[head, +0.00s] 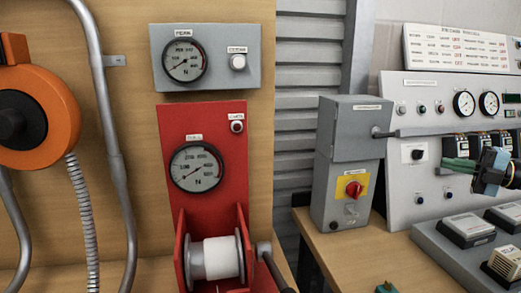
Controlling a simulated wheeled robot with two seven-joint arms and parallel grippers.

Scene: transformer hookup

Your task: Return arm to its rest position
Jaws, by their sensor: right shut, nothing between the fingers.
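My right gripper (447,164) is at the right edge in the head view. Its green fingers are shut and empty and point left. It is in front of the grey control panel (400,205), and I cannot tell how far from it. Its dark body hides part of the panel's right side. My left gripper is not in view.
A grey switch box (345,150) with a red rotary knob stands on the wooden bench (345,260). A red gauge stand (205,125) with a white spool (215,258) is at centre left. An orange reel (45,110) is at far left. Grey blocks (467,229) sit front right.

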